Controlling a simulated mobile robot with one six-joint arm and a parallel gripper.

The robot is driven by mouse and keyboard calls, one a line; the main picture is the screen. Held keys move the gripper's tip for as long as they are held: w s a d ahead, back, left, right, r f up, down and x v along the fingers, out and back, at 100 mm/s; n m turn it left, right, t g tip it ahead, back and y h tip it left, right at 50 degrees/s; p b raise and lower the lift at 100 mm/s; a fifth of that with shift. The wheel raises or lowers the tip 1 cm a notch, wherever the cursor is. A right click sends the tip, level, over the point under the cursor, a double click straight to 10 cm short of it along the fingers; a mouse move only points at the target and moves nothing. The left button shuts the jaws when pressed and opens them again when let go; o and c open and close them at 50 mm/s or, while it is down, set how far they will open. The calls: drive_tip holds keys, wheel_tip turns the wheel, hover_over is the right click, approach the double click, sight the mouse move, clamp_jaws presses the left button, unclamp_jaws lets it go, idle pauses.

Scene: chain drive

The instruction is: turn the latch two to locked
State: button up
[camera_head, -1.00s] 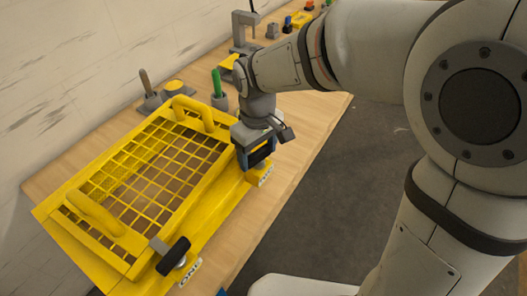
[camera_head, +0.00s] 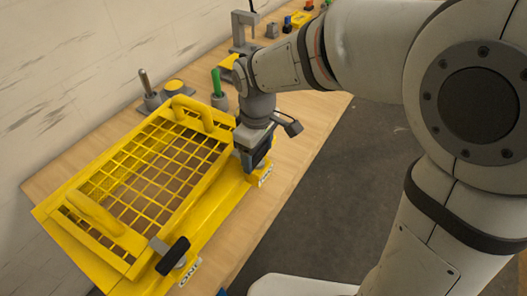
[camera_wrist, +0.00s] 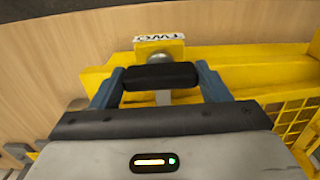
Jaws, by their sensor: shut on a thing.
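Latch two has a black handle (camera_wrist: 160,76) that lies crosswise between the two blue fingers of my gripper (camera_wrist: 160,84) in the wrist view. My gripper is shut on this handle. A short grey piece (camera_wrist: 163,98) shows just below the handle, and a yellow boss with the TWO label (camera_wrist: 160,38) is beyond it. In the head view my gripper (camera_head: 255,158) is at the far right corner of the yellow guard (camera_head: 112,252), above the TWO label (camera_head: 265,176). My gripper hides latch two there, so its exact angle cannot be told.
Latch one (camera_head: 173,256), with a black handle and grey bar, sits at the guard's near corner. The guard has two raised yellow handles. A grey lever (camera_head: 145,82), a yellow button (camera_head: 175,86) and a green-handled item (camera_head: 216,82) stand behind. Open floor lies right of the bench.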

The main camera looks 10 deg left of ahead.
drive_tip(key=o, duration=0.9)
drive_tip(key=shift+s+a+f, duration=0.1)
drive_tip(key=shift+s, duration=0.25)
drive_tip(key=shift+c, duration=0.2)
drive_tip(key=shift+o, duration=0.6)
drive_tip(key=shift+w, duration=0.15)
wheel_tip(320, 180, up, 8)
drive_tip(key=shift+f, duration=0.1)
drive_tip(key=s+d+f+m+t, duration=0.1)
drive_tip(key=d+m, duration=0.3)
drive_tip(key=d, duration=0.4)
drive_tip(key=s+d+f+m, duration=0.1)
drive_tip(key=s+d+m, duration=0.3)
drive_tip(key=d, duration=0.4)
drive_tip(key=s+d+f+m+t, duration=0.1)
drive_tip(key=s+d+m, duration=0.1)
drive_tip(key=d+m, duration=0.3)
drive_tip(key=d, duration=0.3)
drive_tip(key=shift+s+d+m+t, duration=0.25)
drive_tip(key=shift+m+t, duration=0.05)
